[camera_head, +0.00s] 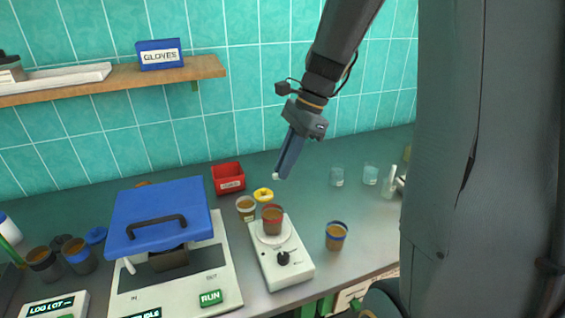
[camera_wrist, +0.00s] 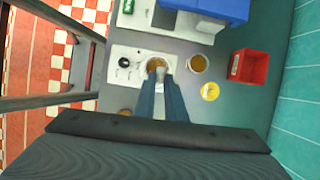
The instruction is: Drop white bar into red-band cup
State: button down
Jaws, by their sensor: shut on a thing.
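My gripper (camera_head: 279,172) is shut on a small white bar (camera_head: 275,177), held in the air above the bench. In the wrist view, my gripper (camera_wrist: 160,74) points down at the red-band cup (camera_wrist: 151,62), and the white bar (camera_wrist: 156,66) overlaps the cup's opening. In the head view, the red-band cup (camera_head: 272,221) stands upright on the round plate of a white stirrer (camera_head: 286,269), with brown liquid inside. The bar is above the cup and apart from it. The fingers hide part of the cup in the wrist view.
A white-banded cup (camera_head: 246,209) and a yellow ring (camera_head: 263,195) stand behind the stirrer; a blue-banded cup (camera_head: 337,238) stands to its right. A red bin (camera_head: 228,179) is further back. A machine with a raised blue lid (camera_head: 158,215) stands left. Clear glasses (camera_head: 370,174) are back right.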

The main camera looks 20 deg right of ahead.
jog(key=shift+f+b, duration=2.3)
jog(key=shift+f, duration=0.05)
jog(key=c, duration=1.7)
grip_release()
jog(key=shift+c, duration=0.2)
jog(key=shift+r, duration=0.1)
jog(key=b+v, duration=0.1)
jog(key=v, duration=0.6)
jog(key=shift+d+r, duration=0.2)
jog(key=shift+r, duration=0.1)
jog(key=shift+s, duration=0.1)
